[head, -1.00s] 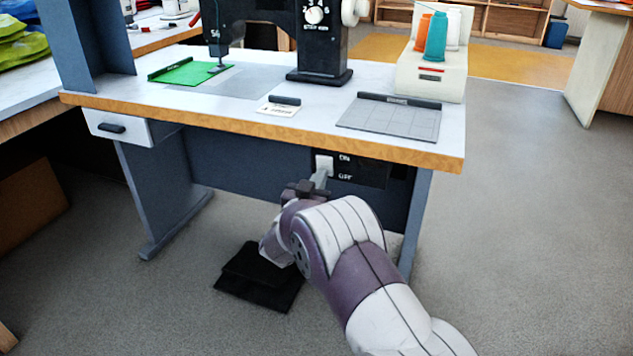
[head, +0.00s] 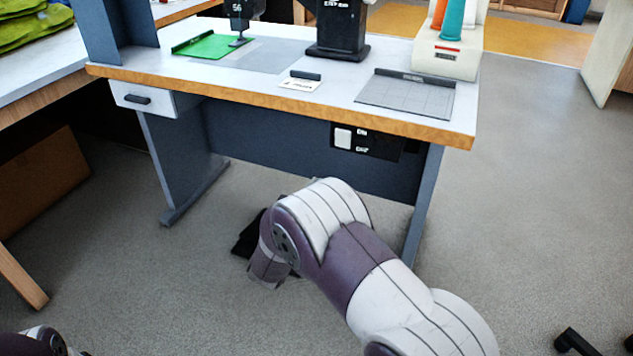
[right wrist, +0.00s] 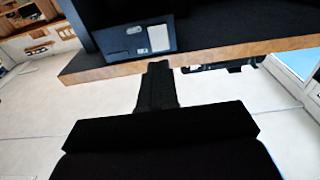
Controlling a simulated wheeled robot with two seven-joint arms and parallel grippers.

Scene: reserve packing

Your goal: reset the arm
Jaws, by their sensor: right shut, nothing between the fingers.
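My right arm (head: 370,265) reaches in from the lower right of the head view. Its gripper is mostly hidden behind the arm there. In the right wrist view, the right gripper (right wrist: 158,80) shows as dark fingers, shut and empty. The black switch panel (head: 385,148) with its white rocker (head: 343,138) is under the sewing table's front edge. The panel also shows in the right wrist view (right wrist: 130,44), beyond the fingertips and apart from them. Part of my left arm (head: 45,342) shows at the lower left corner; its gripper is not in view.
A black pedal (head: 248,235) lies on the floor behind my arm. Open floor lies right of the table.

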